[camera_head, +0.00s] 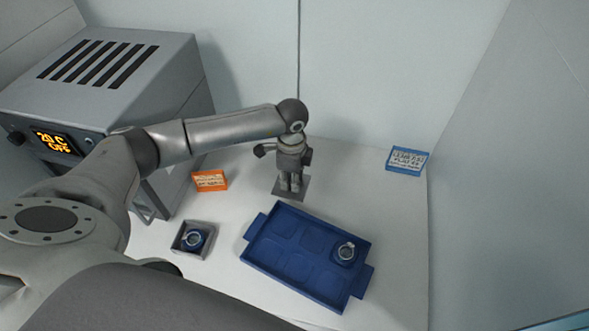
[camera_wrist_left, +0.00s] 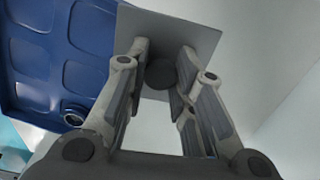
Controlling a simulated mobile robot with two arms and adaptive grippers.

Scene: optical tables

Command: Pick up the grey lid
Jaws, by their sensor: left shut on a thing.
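The grey lid (camera_head: 303,187) is a flat square plate below my left gripper (camera_head: 290,186), between the orange box and the blue tray in the head view. In the left wrist view the lid (camera_wrist_left: 168,30) fills the top middle, with a round dark knob (camera_wrist_left: 160,74) between the fingertips. My left gripper (camera_wrist_left: 160,78) points down and is shut on this knob. The fingers partly hide the lid in both views. Whether the lid touches the table is hard to tell. My right gripper is not in view.
A blue tray (camera_head: 258,246) holds a round blue item with a metal ring (camera_head: 347,252). A small open grey box (camera_head: 207,253) holds another (camera_head: 194,239). An orange box (camera_head: 210,181) and a blue box (camera_head: 406,160) stand farther back. A heater-like device (camera_head: 110,75) is left; walls enclose the back and right.

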